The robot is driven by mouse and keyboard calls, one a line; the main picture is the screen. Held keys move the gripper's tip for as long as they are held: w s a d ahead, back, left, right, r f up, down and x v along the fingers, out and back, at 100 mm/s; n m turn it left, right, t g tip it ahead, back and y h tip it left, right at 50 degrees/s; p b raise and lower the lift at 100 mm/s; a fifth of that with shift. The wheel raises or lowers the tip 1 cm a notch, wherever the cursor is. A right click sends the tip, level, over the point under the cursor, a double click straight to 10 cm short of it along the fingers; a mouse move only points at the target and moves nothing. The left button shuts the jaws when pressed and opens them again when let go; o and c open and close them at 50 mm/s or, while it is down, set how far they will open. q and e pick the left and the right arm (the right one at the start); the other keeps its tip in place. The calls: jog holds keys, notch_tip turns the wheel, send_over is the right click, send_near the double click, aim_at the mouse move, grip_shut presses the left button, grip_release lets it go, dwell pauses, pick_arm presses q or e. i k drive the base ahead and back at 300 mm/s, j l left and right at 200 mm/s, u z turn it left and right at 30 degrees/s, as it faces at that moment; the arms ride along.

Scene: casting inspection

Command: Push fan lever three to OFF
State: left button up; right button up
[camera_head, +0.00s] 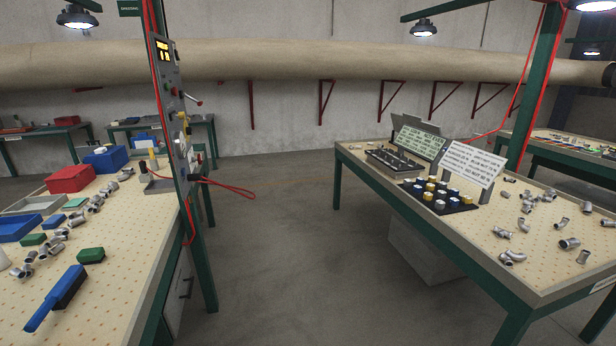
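A grey control panel (170,75) is mounted on the green post at the left table and is seen nearly edge-on. A lever (192,99) with a red tip sticks out to the right from the panel. Several small knobs and fittings sit below it. I cannot tell which control is fan lever three, and no lever labels or OFF marks are readable. Neither of my grippers is in view.
The left table (120,225) holds a red bin (70,179), blue bins, pipe fittings and a blue brush-like tool (57,297). The right table (520,262) holds an open case (398,160), sign boards and fittings. Open floor (290,240) lies between the tables.

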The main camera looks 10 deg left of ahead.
aim_at(199, 103)
jog(key=i+l+u, duration=0.1)
jog(key=u, duration=0.35)
jog(key=i+l+u, duration=0.25)
jog(key=u, duration=0.2)
jog(key=i+l+u, duration=0.4)
jog(key=l, duration=0.1)
